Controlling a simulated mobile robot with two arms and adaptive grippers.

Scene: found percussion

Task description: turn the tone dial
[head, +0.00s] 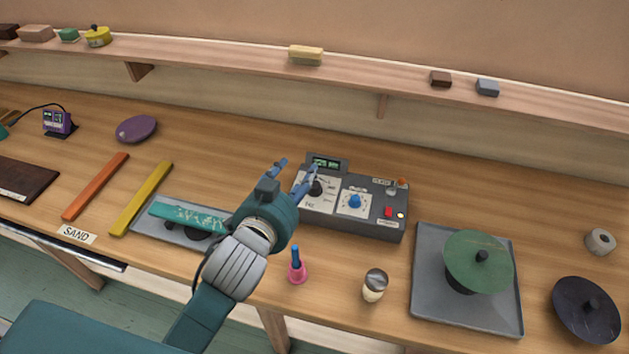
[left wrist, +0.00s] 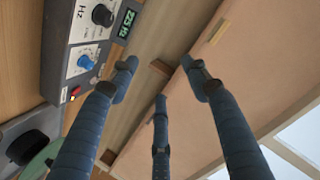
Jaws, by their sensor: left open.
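A grey tone box (head: 350,222) stands on the bench in the head view. It has a black dial (head: 315,189) marked Hz, a blue dial (head: 355,201) to its right and a small green-lit display (head: 326,163) at the back. I cannot tell which dial is the tone dial. My left gripper (head: 297,168) is open and empty, with its fingers over the box's left end, near the black dial. In the left wrist view, the fingers (left wrist: 160,78) are spread beside the box; the black dial (left wrist: 102,15) and blue dial (left wrist: 86,63) are clear of them. My right gripper is out of view.
A red button (head: 388,212) sits on the box's right side. A pink holder (head: 297,270) and a small capped jar (head: 374,285) stand in front. A green disc (head: 478,262) on a grey tray is at right. A shelf (head: 230,60) runs behind.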

